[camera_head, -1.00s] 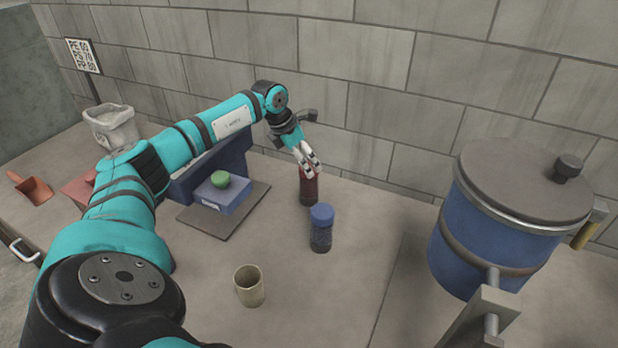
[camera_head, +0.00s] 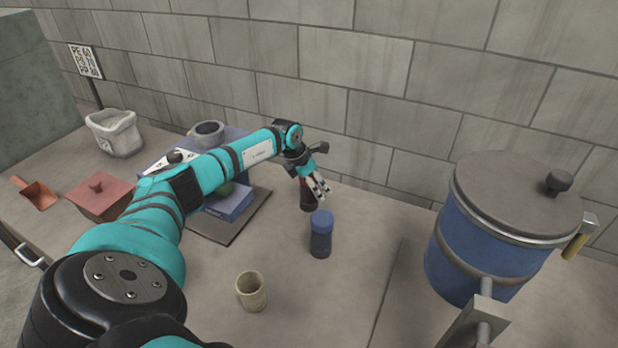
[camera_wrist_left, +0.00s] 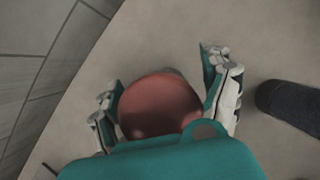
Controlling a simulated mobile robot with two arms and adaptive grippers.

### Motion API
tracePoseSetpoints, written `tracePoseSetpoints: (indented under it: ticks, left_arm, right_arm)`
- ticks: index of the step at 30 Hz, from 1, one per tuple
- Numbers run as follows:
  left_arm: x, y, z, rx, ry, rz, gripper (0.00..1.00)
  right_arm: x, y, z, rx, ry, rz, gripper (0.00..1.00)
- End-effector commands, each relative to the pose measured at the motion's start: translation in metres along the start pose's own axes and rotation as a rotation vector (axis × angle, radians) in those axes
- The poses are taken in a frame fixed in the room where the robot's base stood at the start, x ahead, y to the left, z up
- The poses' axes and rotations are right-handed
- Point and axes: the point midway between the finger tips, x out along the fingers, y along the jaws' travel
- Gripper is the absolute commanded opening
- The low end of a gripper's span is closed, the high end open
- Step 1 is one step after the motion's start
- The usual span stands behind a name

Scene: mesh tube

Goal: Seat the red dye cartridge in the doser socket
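The red dye cartridge (camera_head: 306,199) stands on the table near the wall, partly hidden behind my left gripper (camera_head: 318,188). In the left wrist view its rounded red top (camera_wrist_left: 158,106) lies between the two spread fingers of my left gripper (camera_wrist_left: 165,85), close to both. The fingers look open around it; I see no clear grip. A blue machine with a grey round collar (camera_head: 207,132) stands at the back left, mostly behind my left arm; it may be the doser. I cannot make out its socket for certain. My right gripper is out of view.
A blue-capped jar (camera_head: 321,235) stands just in front of the cartridge. A beige cup (camera_head: 251,291) is nearer. A blue box (camera_head: 232,206) sits on a dark mat under my arm. A large blue lidded pot (camera_head: 480,235) stands right. A red lidded box (camera_head: 98,196) is left.

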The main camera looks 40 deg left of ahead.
Motion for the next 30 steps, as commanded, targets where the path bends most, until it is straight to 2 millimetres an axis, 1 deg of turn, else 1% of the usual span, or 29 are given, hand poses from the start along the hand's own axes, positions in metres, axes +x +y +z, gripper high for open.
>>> tracePoseSetpoints:
  ticks: [1,2,12,15,25,28,30]
  left_arm:
    - [0.000,0.000,0.000,0.000,0.000,0.000,0.74]
    - [0.000,0.000,0.000,0.000,0.000,0.000,0.70]
    - [0.000,0.000,0.000,-0.001,0.000,0.000,0.25]
    - [0.000,0.000,0.000,-0.001,0.000,0.000,0.14]
    - [-0.003,0.001,0.001,0.000,-0.002,0.001,0.14]
    - [-0.011,0.001,0.006,0.000,-0.003,0.001,0.14]
    - [-0.023,0.001,0.010,0.002,-0.005,0.003,0.14]
  right_arm:
    - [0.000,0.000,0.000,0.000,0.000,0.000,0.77]
    - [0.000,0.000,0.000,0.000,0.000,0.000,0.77]
    - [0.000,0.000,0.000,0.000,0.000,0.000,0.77]
    - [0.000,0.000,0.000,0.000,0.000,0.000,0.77]
    - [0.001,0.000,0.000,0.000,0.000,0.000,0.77]
    - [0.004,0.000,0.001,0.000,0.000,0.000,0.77]
    - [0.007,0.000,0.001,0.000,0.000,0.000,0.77]
